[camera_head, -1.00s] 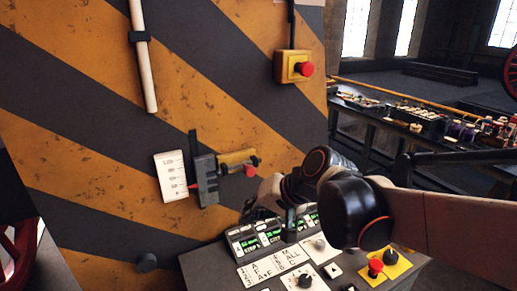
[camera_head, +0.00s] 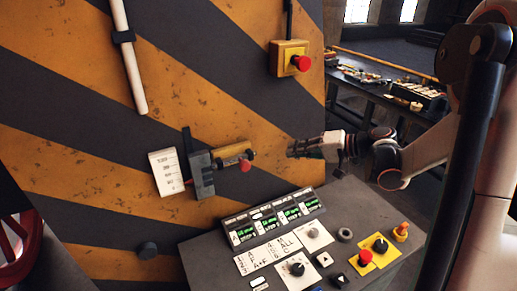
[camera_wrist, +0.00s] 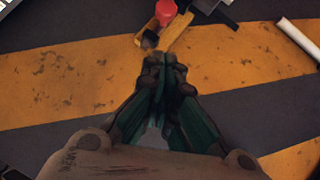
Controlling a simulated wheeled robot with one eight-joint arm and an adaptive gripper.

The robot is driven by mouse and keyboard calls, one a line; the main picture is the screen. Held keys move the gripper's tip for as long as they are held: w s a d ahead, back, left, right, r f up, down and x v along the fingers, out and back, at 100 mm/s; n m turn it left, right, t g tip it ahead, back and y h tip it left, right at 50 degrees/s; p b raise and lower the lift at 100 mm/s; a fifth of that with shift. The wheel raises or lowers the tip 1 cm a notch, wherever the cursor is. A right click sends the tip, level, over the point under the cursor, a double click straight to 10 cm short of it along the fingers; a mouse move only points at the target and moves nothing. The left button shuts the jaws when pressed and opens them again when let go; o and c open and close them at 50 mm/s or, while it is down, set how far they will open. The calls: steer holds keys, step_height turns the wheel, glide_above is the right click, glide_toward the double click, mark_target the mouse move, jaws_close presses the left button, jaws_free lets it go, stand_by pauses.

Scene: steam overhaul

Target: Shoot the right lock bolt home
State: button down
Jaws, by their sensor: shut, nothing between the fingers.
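On the striped panel, a brass-coloured lock bolt (camera_head: 234,151) with a red knob (camera_head: 245,166) sits at the right side of a grey block (camera_head: 201,176). The bolt's brass body (camera_wrist: 178,30) and red knob (camera_wrist: 166,12) also show at the top of the wrist view. My gripper (camera_head: 291,148) is shut and empty, pointing left, to the right of the bolt and apart from it in the head view. In the wrist view my fingertips (camera_wrist: 164,62) are together just below the bolt's dark end. How far the bolt reaches into the block is unclear.
A console (camera_head: 205,262) with lit displays, knobs and buttons stands below my gripper. A red button on a yellow box (camera_head: 290,58) is above, and a white bar (camera_head: 129,60) is at upper left. A cluttered bench (camera_head: 385,88) lies behind at right.

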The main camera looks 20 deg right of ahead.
steer(key=shift+w+d, duration=0.15)
steer(key=shift+d, duration=0.55)
steer(key=s+a+x, duration=0.1)
steer(key=s+x, duration=0.1)
steer(key=x, duration=1.1)
steer(key=shift+a+f, duration=0.2)
steer(key=shift+f, duration=0.1)
steer(key=shift+s, duration=0.1)
